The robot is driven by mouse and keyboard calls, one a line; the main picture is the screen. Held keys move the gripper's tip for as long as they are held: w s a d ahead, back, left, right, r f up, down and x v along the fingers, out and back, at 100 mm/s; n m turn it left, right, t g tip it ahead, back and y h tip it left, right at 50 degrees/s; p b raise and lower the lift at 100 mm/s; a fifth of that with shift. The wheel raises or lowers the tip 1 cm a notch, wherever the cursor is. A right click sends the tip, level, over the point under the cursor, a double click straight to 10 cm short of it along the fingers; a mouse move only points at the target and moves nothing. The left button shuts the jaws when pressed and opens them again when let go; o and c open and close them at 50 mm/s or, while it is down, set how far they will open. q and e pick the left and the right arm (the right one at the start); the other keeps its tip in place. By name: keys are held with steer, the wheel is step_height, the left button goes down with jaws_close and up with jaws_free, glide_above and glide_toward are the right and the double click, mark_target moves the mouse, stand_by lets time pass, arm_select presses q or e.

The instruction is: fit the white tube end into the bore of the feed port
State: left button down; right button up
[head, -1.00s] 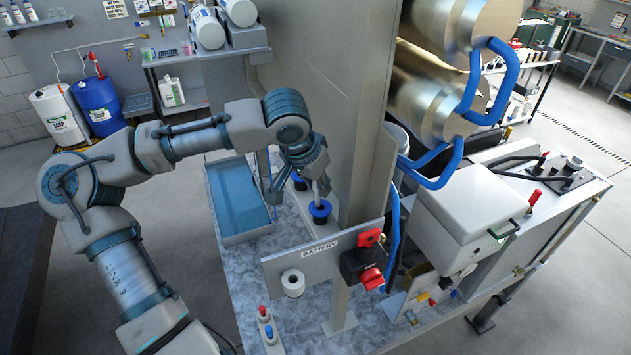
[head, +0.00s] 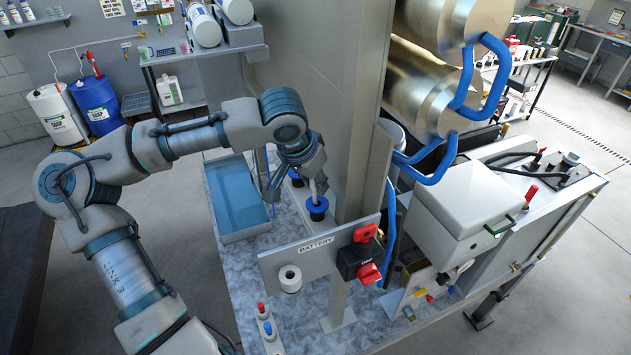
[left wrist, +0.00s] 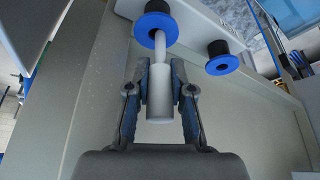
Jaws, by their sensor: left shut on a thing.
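My left gripper (left wrist: 161,92) is shut on a white tube (left wrist: 159,95), thick between the fingers and with a thinner end pointing away from the palm. In the left wrist view the thin end overlaps a black port with a blue rim (left wrist: 144,28), at its bore. I cannot tell whether it is inside or just in front of it. A second blue-rimmed port (left wrist: 222,65) stands apart to the right. In the head view my left gripper (head: 313,180) is above the nearer blue-rimmed port (head: 317,211). My right gripper is not in view.
The ports sit on a pale block beside a tall grey panel (head: 310,70). A blue tray (head: 236,195) lies to the left. The marbled bench (head: 235,285) has bare room at the front left.

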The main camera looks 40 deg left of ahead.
mark_target(314, 188)
arm_select(q)
steer(key=shift+d, duration=0.2)
stand_by(0.6)
steer(key=shift+d, duration=0.15)
steer(key=shift+f, duration=0.1)
stand_by(0.9)
steer(key=shift+f+b, duration=0.35)
steer(key=shift+f, duration=1.2)
steer(key=c, duration=0.9)
jaws_free()
steer(key=shift+c, duration=0.2)
steer(key=v, duration=1.2)
steer(key=shift+w, duration=0.1)
